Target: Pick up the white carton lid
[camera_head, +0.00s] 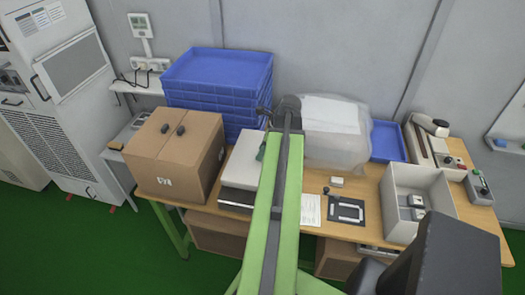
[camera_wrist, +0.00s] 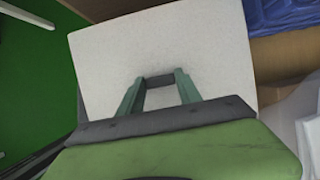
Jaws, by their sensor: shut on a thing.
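The white carton lid (camera_head: 241,158) is a pale, flat-topped piece left of centre on the wooden table, just right of the brown cardboard box. In the wrist view the lid (camera_wrist: 165,40) fills most of the upper middle, tilted in the picture. My gripper (camera_wrist: 160,83) has its two green fingers at the lid's near part and is shut on it, with a gap between the fingers. My arm hides the lid's right side in the head view.
A brown cardboard box (camera_head: 177,152) with two dark knobs stands close on the left. Stacked blue trays (camera_head: 217,70) are behind. A clear plastic bag or bin (camera_head: 338,148) stands right of my arm. A light grey bin (camera_head: 403,226) with devices is farther right.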

